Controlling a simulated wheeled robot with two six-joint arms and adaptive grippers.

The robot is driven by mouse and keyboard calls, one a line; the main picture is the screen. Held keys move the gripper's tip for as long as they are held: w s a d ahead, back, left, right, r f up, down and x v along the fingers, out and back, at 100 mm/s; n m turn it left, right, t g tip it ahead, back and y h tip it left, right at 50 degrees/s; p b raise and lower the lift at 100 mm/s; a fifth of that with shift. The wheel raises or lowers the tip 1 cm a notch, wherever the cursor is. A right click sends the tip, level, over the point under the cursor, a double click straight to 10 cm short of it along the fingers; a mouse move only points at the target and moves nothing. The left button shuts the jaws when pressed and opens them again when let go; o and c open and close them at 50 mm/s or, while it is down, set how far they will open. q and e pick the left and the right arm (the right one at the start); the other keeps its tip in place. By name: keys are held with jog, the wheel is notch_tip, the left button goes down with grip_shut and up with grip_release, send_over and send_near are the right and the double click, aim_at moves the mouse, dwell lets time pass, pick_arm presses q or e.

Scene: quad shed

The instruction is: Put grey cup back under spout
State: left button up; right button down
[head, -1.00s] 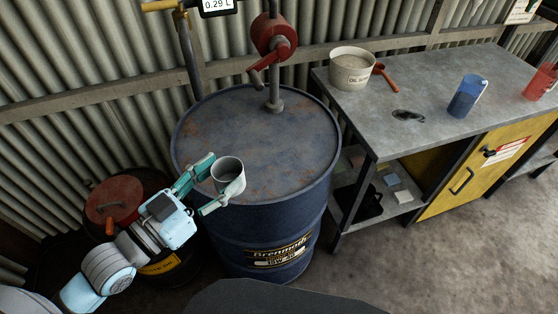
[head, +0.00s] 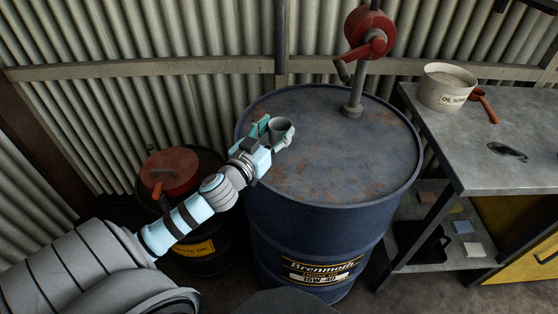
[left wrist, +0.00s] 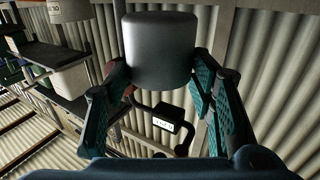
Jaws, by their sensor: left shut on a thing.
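The grey cup (head: 281,131) is in my left gripper (head: 272,134), near the left side of the blue drum's lid (head: 330,160). The gripper's teal fingers are shut on the cup. In the left wrist view the cup (left wrist: 158,50) sits between the fingertips (left wrist: 160,75). The red hand pump (head: 368,35) stands on a grey post at the back right of the lid, right of the cup and apart from it. A small lit meter display (left wrist: 163,124) shows in the left wrist view. My right gripper is not in view.
A dark waste drum with a red lid (head: 172,172) stands left of the blue drum, behind my left arm. A metal bench (head: 465,150) at the right carries a pale bucket (head: 446,86) and a red scoop (head: 484,104). The corrugated wall is close behind. The lid's middle is clear.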

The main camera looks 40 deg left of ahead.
pick_arm(q)
notch_tip(320, 180, down, 6)
jog(key=shift+f+b, duration=0.2)
jog(key=shift+b, duration=0.95)
jog(key=shift+d+r, duration=0.1)
jog(key=o, duration=1.1)
jog(key=shift+o, duration=0.2)
